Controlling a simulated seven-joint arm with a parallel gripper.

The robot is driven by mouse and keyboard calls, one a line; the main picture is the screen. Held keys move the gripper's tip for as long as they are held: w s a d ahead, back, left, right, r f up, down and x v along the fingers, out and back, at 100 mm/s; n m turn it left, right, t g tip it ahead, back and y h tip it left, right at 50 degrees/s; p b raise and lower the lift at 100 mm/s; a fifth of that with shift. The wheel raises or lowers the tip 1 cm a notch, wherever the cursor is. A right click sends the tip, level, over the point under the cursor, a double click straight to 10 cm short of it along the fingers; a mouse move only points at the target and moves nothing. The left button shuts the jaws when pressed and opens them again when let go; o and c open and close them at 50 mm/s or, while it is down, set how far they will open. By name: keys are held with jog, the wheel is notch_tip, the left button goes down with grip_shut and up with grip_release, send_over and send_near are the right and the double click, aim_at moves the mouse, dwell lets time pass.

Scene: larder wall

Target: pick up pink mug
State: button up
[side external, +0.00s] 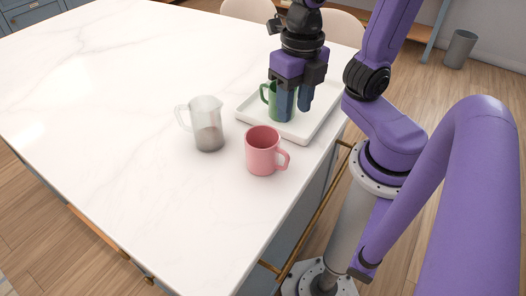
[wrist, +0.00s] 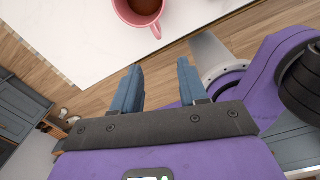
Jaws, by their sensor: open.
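The pink mug (side external: 262,152) stands upright on the white marble counter near its edge, handle to the right in the side view. At the top of the wrist view, the pink mug (wrist: 125,22) is cut off by the frame and shows brown inside. My gripper (side external: 295,114) is open, fingers pointing down over the white tray, behind the pink mug and apart from it. In the wrist view, my gripper (wrist: 158,76) has nothing visible between its blue fingers.
A green mug (side external: 270,97) stands on the white tray (side external: 253,117), partly hidden by my fingers; contact is unclear. A translucent jug (side external: 207,124) with grey contents stands left of the pink mug. The counter (side external: 110,90) is clear farther left.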

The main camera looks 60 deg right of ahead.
send_near(286, 166)
jog(key=shift+n, duration=0.3)
jog(key=shift+w+f, duration=0.1)
jog(key=shift+f, duration=5.05)
grip_shut()
